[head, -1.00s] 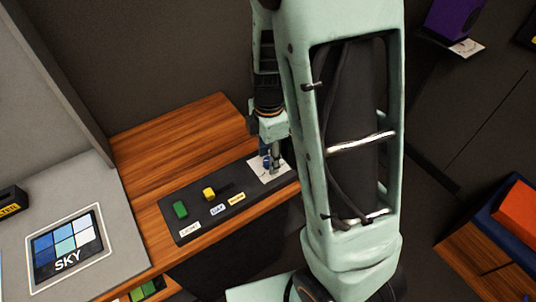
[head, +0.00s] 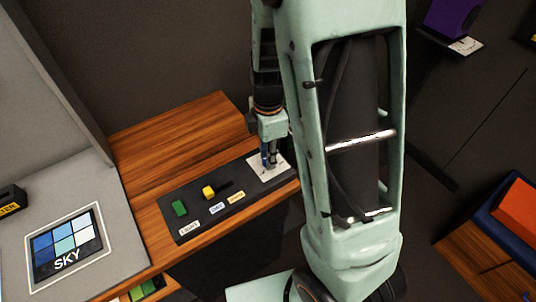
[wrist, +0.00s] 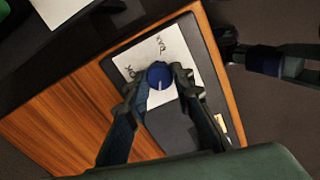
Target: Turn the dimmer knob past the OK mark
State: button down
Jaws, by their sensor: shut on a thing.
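The dimmer knob (wrist: 159,75) is round and blue with a pale line on its face. It sits on a white card (wrist: 175,45) with dark lettering, on the dark panel (wrist: 165,128). In the wrist view, one short word, seemingly OK, is left of the knob, and another is above it. The line shows on the lower part of the knob. My gripper (wrist: 160,77) is shut on the knob, a finger on each side. In the head view my gripper (head: 270,158) stands over the card (head: 268,171) at the panel's right end, mostly hiding the knob.
A green control (head: 180,208) and a yellow slider (head: 208,192) with small labels are on the panel, left of the card. The panel lies on a wooden bench (head: 175,140). A grey surface with a SKY tile display (head: 67,250) is at the left. My arm hides the middle right.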

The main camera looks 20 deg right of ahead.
jog(key=m, duration=0.4)
jog(key=shift+b, duration=0.35)
jog(key=m, duration=0.3)
jog(key=shift+w+m, duration=0.1)
jog(key=shift+m, duration=0.2)
jog(key=m, duration=1.3)
jog(key=shift+r+m+p, duration=0.1)
jog(key=shift+m+p, duration=0.2)
jog(key=shift+p, duration=0.05)
jog(key=m+p, duration=0.1)
jog(key=m, duration=0.5)
jog(key=shift+p, duration=0.35)
jog(key=shift+m, duration=0.4)
jog(key=c, duration=1.7)
grip_release()
jog(key=shift+o, duration=0.2)
